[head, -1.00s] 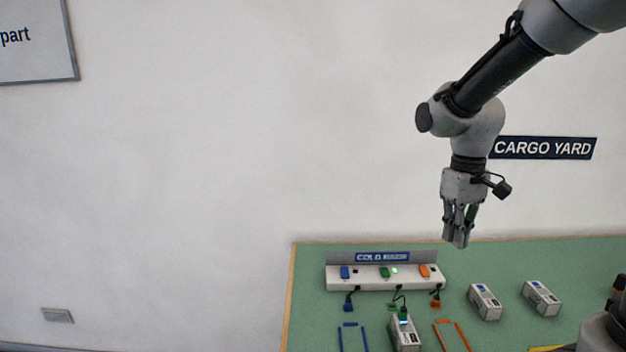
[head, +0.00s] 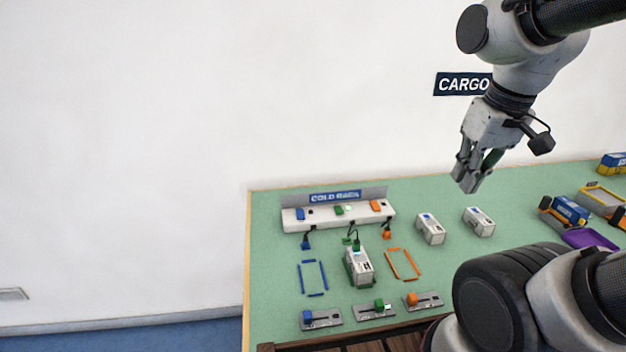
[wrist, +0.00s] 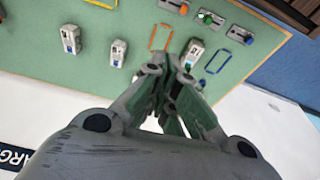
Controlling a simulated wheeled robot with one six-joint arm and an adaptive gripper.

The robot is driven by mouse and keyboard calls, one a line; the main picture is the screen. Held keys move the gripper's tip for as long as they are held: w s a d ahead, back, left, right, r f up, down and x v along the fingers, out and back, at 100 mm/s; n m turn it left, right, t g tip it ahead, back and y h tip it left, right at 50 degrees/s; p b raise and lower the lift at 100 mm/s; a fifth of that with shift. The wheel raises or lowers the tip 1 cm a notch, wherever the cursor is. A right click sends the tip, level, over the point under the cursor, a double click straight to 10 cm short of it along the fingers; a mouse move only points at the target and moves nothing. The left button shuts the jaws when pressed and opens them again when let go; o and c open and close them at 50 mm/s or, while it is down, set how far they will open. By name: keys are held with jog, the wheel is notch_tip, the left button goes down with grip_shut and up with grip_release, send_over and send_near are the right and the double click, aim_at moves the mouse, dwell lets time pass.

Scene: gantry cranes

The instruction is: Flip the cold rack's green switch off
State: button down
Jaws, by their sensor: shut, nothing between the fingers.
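The cold rack (head: 290,224) is a white strip with a blue "COLD RACK" sign, at the back left of the green table in the head view. Its green switch (head: 339,210) sits mid-strip, between a blue switch (head: 300,214) and an orange switch (head: 375,206). A small light beside the green switch glows pale. My gripper (head: 465,182) is shut and empty, in the air to the right of the rack and apart from it. In the wrist view its fingers (wrist: 178,75) point at the table and hide part of it; I cannot make out the green switch there.
Two more containers (head: 430,229) stand to the right. Slider panels (head: 374,311) line the front edge. A purple tray (head: 590,239) lies farther right.

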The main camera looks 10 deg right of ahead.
jog(key=w+a+f+n+g, duration=0.1)
jog(key=w+a+f+g, duration=0.15)
jog(key=w, duration=0.35)
jog(key=w+a+f+n+g, duration=0.1)
jog(key=w+a+f+n, duration=0.15)
jog(key=w, duration=0.45)
jog(key=n, duration=1.1)
send_over(339, 210)
jog(key=a, duration=0.2)
notch_tip(339, 210, down, 8)
jog(key=f+n, duration=0.1)
jog(key=f, duration=0.3)
jog(key=f+n, duration=0.1)
jog(key=f, duration=0.4)
jog(key=s+f+n, duration=0.1)
jog(key=f, duration=0.3)
jog(key=shift+a+f+g, duration=0.1)
jog(key=shift+f+g, duration=0.15)
jog(key=shift+g, duration=0.1)
jog(key=shift+s, duration=0.1)
